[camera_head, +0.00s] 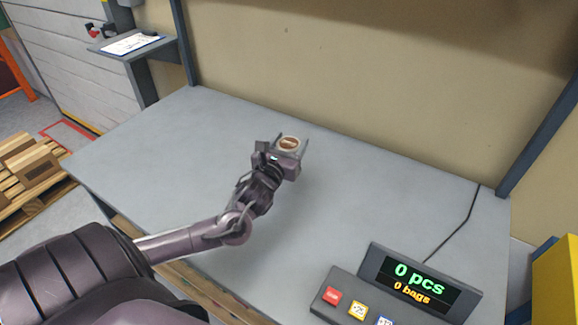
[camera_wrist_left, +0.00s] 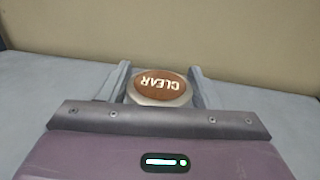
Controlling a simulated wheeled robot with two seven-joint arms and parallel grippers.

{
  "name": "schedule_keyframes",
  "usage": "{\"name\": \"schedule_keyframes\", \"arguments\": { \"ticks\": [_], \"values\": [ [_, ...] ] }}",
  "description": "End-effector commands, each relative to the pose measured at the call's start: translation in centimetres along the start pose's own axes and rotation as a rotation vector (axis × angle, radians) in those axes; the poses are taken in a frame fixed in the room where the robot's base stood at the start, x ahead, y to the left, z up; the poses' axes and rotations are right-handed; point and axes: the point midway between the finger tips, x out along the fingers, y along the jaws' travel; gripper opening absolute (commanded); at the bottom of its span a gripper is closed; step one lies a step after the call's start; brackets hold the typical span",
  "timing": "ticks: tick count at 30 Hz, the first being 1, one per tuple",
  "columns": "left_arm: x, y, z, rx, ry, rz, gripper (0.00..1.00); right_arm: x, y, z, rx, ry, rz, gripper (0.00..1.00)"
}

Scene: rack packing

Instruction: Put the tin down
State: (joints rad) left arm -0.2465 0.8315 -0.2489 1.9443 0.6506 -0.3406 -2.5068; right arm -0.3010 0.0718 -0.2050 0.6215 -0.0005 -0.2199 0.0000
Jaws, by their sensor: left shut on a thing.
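My left gripper (camera_head: 291,146) is shut on a small round tin (camera_head: 289,143) over the middle of the grey table (camera_head: 150,150). The tin has a silvery rim and a brown top. My right gripper is not in view.
A counter display (camera_head: 420,280) reading "0 pcs" and "0 bags" stands at the table's front right, with a button panel (camera_head: 350,305) before it. A cable runs back from it. A wall (camera_head: 350,80) closes the back. The table around the gripper is clear.

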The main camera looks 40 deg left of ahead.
Motion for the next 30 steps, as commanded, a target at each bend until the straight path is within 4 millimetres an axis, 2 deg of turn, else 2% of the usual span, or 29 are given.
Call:
{"name": "schedule_keyframes", "arguments": {
  "ticks": [3,9,16,29,30],
  "values": [
    [0.0,0.0,-2.3,-0.001,0.0,0.001,0.28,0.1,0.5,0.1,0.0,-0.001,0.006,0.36],
    [0.0,0.0,-4.1,0.0,-0.001,0.0,0.28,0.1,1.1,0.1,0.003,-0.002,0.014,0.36],
    [0.1,0.0,-7.3,0.0,-0.002,0.001,0.28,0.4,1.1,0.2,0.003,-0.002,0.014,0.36],
    [0.0,0.0,-8.2,0.0,-0.002,-0.001,0.28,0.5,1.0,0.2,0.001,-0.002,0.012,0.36],
    [0.0,0.0,-8.2,0.0,-0.001,-0.001,0.59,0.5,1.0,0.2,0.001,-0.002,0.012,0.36]
  ]
}}
